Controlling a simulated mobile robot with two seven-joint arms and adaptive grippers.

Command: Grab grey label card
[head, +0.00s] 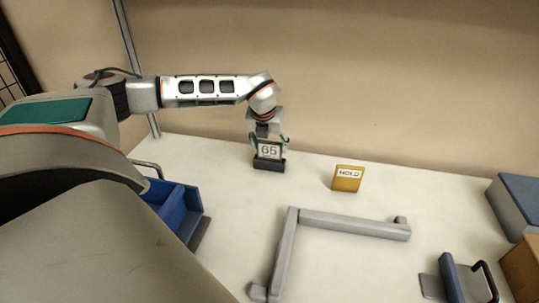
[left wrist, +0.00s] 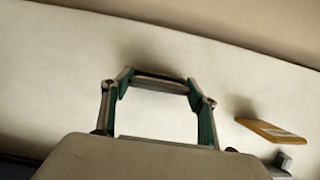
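The grey label card (head: 269,151) stands upright on the table in the head view, with a white label reading 65 and a wider dark foot. My left gripper (head: 268,138) is directly above it, pointing down, with its fingers at the card's two side edges. In the left wrist view, the green-padded fingers of my left gripper (left wrist: 159,88) are well apart. A thin card edge (left wrist: 158,82) spans between their tips. I cannot tell whether the pads press on it or stand just clear. My right gripper is not in view.
A yellow HOLD card (head: 347,179) stands to the right, also in the left wrist view (left wrist: 268,130). A grey angled bar (head: 350,223) lies in front. A blue bin (head: 180,207) is at left; a blue-handled tool (head: 453,279) and boxes (head: 519,203) are at right.

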